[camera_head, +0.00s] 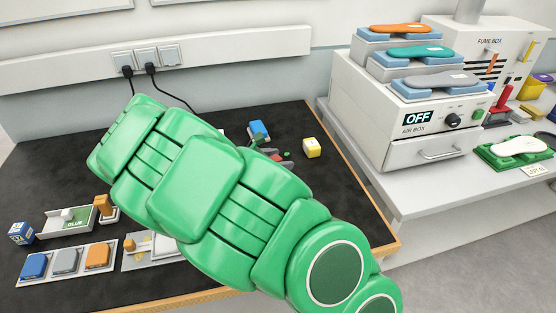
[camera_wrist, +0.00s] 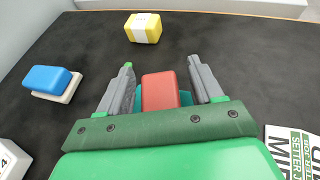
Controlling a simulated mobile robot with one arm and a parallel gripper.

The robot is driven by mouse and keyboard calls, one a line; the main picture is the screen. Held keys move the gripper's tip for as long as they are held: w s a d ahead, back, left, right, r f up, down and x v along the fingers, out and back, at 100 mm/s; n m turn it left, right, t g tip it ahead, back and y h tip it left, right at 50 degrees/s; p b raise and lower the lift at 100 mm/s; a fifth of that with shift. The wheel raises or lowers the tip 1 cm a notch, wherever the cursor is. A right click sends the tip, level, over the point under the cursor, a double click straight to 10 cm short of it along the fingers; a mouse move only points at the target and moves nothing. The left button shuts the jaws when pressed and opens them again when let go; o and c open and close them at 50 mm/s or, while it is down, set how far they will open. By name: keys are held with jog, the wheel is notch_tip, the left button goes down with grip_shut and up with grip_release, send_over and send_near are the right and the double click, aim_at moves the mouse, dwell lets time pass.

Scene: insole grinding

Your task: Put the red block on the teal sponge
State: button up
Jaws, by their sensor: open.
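The red block (camera_wrist: 160,91) is between the two grey fingers of my gripper (camera_wrist: 162,78) in the wrist view. The fingers are apart, with a gap on each side of the block. The teal sponge (camera_wrist: 186,98) shows as a strip beside and below the red block, which appears to lie on top of it. Most of the sponge is hidden by the block and my gripper's green palm. In the head view my green arm covers most of this spot, and only a small bit of red shows beyond it.
A yellow block with a white band (camera_wrist: 143,28) stands beyond my fingers. A blue block on a white base (camera_wrist: 52,82) is to the left. A white numbered cube (camera_wrist: 12,160) and a printed card (camera_wrist: 290,150) lie nearby. The air box (camera_head: 415,120) stands right of the dark table.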

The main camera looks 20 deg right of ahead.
jog(key=v, duration=1.2)
jog(key=shift+r, duration=0.2)
jog(key=shift+s, duration=0.1)
